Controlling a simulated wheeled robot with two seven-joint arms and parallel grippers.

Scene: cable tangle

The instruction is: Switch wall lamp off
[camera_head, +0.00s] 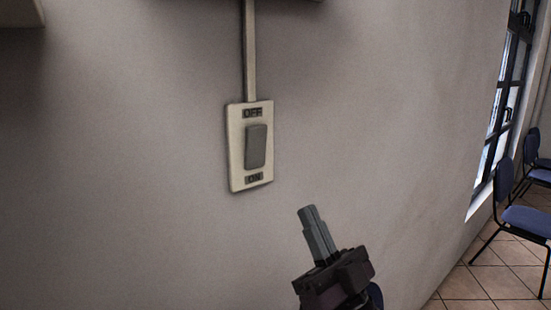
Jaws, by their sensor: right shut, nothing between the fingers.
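A cream wall switch plate (236,160) is fixed on the grey wall, left of the picture's middle. It has an OFF label (252,113) at the top and an ON label (254,179) at the bottom. A grey rocker (256,146) sits between the labels; I cannot tell which way it is tipped. My right gripper (308,212) is shut and empty, its fingers pointing up. It is below and to the right of the switch plate, apart from it. The lamp itself is not clearly seen. My left gripper is not in view.
A pale conduit (250,50) runs up the wall from the plate to a box edge (283,1) at the top. The wall around the switch is bare. Blue chairs (525,220) stand on the tiled floor at right, near a dark-framed window (500,115).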

